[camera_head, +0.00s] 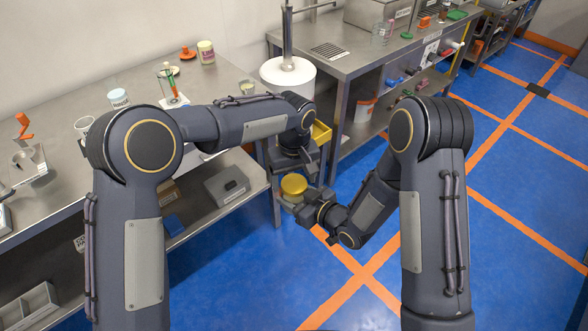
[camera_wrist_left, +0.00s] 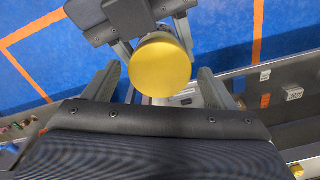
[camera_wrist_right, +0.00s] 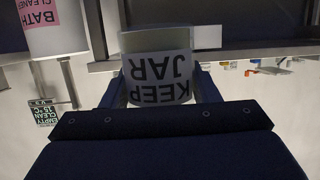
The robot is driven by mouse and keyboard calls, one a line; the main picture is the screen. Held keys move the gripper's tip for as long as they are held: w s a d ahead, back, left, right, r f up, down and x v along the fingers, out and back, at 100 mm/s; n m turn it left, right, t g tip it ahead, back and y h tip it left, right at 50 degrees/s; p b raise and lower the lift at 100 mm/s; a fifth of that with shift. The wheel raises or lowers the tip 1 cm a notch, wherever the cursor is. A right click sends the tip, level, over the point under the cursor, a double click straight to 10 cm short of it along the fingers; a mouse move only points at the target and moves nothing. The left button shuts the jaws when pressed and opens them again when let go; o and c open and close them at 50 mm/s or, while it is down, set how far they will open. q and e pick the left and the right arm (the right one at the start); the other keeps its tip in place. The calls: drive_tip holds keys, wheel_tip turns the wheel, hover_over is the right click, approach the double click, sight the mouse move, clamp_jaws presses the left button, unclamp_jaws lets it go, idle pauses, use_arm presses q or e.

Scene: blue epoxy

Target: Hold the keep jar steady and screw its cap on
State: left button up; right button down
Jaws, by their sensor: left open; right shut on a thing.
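The keep jar (camera_wrist_right: 157,75) is pale with a white label, which reads upside down in the right wrist view. My right gripper (camera_head: 302,203) is shut on the jar and holds it in the air beside the bench. The round yellow cap (camera_head: 293,185) sits over the jar's mouth; how far it is threaded cannot be seen. My left gripper (camera_wrist_left: 158,70) is open just above the cap. In the left wrist view its fingers stand on either side of the cap, with a gap at each side. The jar's body is mostly hidden below the cap in that view.
A steel bench (camera_head: 232,75) with small jars and tools runs along the left. A white drum (camera_head: 287,78) and a second steel bench (camera_head: 345,48) stand behind. A yellow bin (camera_head: 321,132) is near my left wrist. Blue floor is open at the right.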

use_arm(q)
drive_tip(key=shift+f, duration=0.15)
drive_tip(key=shift+c, duration=0.2)
drive_tip(key=c, duration=1)
drive_tip(key=m, duration=0.6)
drive_tip(key=shift+m, duration=0.4)
drive_tip(key=o, duration=1.1)
drive_tip(key=shift+c, duration=0.2)
drive_tip(key=shift+d, duration=0.1)
drive_tip(key=shift+s, duration=0.1)
